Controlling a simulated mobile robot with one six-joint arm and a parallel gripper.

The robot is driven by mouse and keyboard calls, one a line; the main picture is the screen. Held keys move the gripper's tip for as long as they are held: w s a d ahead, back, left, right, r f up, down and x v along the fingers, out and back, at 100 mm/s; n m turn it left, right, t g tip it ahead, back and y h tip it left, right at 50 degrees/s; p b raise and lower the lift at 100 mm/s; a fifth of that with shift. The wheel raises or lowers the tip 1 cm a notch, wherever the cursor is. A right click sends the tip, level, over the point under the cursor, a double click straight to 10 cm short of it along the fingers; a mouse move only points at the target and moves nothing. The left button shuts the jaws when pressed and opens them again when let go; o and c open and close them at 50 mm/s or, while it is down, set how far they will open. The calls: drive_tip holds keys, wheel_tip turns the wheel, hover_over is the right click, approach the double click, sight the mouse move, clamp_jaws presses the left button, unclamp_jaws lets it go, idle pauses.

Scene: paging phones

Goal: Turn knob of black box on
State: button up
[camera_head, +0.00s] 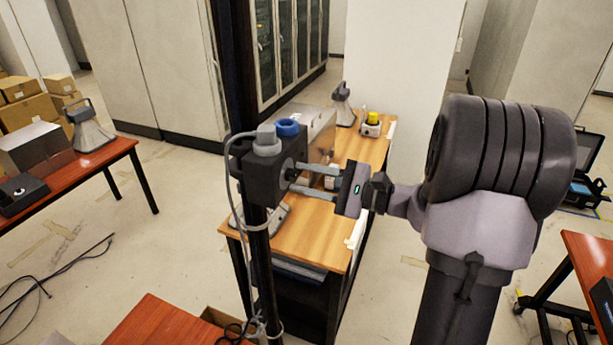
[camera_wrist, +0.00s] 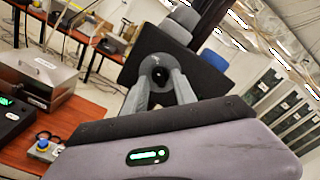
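The black box (camera_head: 262,177) is fixed to an upright black post, with a grey fitting and a blue ring-shaped part on top. It shows tilted in the wrist view (camera_wrist: 195,72). Its dark round knob (camera_wrist: 157,74) is on the face toward my gripper. My gripper (camera_head: 294,177) reaches in from the right, its two grey fingers pointing at that face. In the wrist view the fingers (camera_wrist: 158,80) lie on either side of the knob, their tips close to the box face. I cannot tell whether they touch the knob or which way it is turned.
A wooden table (camera_head: 318,238) stands behind the post, with a metal case and a small box with a yellow top (camera_head: 372,118). A red table (camera_head: 105,155) with equipment is at the left. Cables (camera_head: 65,268) lie on the floor at the lower left.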

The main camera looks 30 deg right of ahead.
clamp_jaws()
drive_tip(key=shift+m, duration=0.4)
drive_tip(key=m+p, duration=0.1)
drive_tip(key=m, duration=0.2)
drive_tip(key=shift+m, duration=0.3)
drive_tip(key=m+p, duration=0.3)
drive_tip(key=m, duration=0.1)
drive_tip(key=shift+r+m, duration=0.1)
drive_tip(key=shift+m, duration=0.2)
drive_tip(key=m+p, duration=0.3)
drive_tip(key=m, duration=0.1)
drive_tip(key=shift+m, duration=0.3)
drive_tip(key=shift+m+p, duration=1.55)
drive_tip(key=shift+m, duration=0.55)
